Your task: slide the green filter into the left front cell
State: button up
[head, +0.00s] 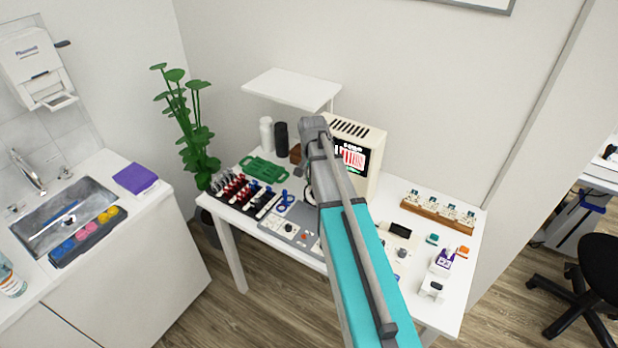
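A small teal-green block (432,239), which looks like the green filter, lies on the right part of the white table, left of an orange block. My teal and grey arm reaches over the table from the bottom of the head view. Its grey wrist end is over the middle of the table, in front of the cream screen device. My gripper is mostly hidden behind my own arm, and its fingers cannot be made out. The filter is apart from the arm, to its right. I cannot tell which thing has the left front cell.
A wooden rack (438,213) with several white pieces stands behind the filter. An orange block (463,252) and a purple-and-white box (443,260) are near it. The cream device (367,179) stands at the back. A grey panel (291,225) and green tray (263,169) are left.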

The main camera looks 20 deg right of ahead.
jog(key=shift+d+m, duration=0.25)
jog(key=shift+m, duration=0.55)
jog(key=shift+f, duration=0.1)
jog(key=b, duration=0.5)
send_over(313, 202)
jog(key=shift+w+d+f, duration=0.1)
jog(key=shift+w+f, duration=0.05)
jog(key=shift+f, duration=0.65)
jog(key=shift+w+d+f, duration=0.1)
jog(key=shift+f, duration=0.65)
jog(key=shift+w+d+f, duration=0.1)
jog(key=shift+w+f, duration=0.05)
jog(key=shift+f, duration=0.65)
jog(key=shift+f+b, duration=1.55)
jog(key=o, duration=0.8)
jog(key=shift+r, duration=0.2)
